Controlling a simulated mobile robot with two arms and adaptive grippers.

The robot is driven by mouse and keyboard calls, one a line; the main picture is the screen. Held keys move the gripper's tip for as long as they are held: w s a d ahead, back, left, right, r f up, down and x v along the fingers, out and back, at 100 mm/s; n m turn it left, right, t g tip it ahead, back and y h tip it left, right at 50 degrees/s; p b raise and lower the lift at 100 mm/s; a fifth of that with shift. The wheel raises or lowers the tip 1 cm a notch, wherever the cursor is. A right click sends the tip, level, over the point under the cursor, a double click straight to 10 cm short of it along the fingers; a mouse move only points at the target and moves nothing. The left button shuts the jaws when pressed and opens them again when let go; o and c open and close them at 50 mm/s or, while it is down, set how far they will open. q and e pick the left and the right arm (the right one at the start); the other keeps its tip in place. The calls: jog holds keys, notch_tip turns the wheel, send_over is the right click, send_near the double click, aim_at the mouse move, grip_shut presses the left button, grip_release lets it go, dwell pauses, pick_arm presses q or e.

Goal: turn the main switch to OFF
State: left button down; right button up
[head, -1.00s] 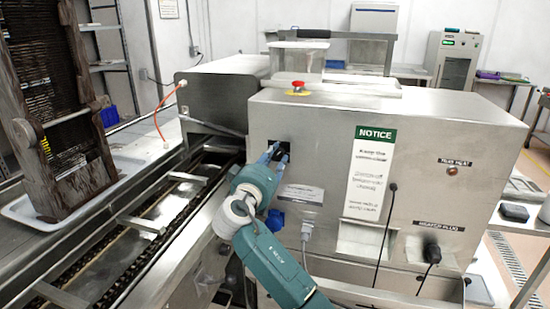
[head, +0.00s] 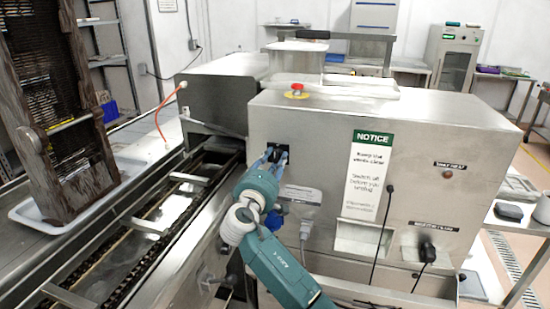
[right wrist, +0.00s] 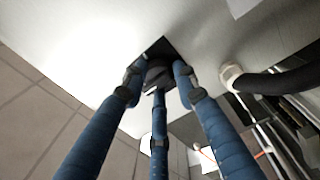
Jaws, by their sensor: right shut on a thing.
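The main switch (right wrist: 158,74) is a dark rotary knob on a black square plate on the steel machine's front panel. In the head view the black plate (head: 283,150) shows just above my fingertips. My right gripper (head: 275,155) reaches up to it, and its blue fingers hide most of the knob. In the right wrist view my right gripper (right wrist: 159,80) has its three fingers closed around the knob, with the tips close to the plate. The knob's exact angle is hard to tell. My left gripper is not in view.
The steel machine (head: 450,140) carries a red emergency button (head: 297,87), a notice sign (head: 367,175) and plugged cables. A conveyor (head: 150,225) runs along its left. A tray (head: 40,218) holding a brown rack (head: 60,120) stands further left.

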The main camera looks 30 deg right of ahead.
jog(key=shift+a+r, duration=0.1)
jog(key=shift+r, duration=0.2)
jog(key=o, duration=1.1)
jog(key=shift+w+n, duration=0.1)
jog(key=shift+n, duration=0.2)
jog(key=shift+o, duration=0.2)
jog(key=shift+a+f, duration=0.1)
jog(key=shift+f, duration=0.1)
jog(key=shift+s+a+f, duration=0.15)
jog(key=shift+s+a, duration=0.15)
jog(key=shift+a, duration=0.05)
jog(key=v, duration=1.1)
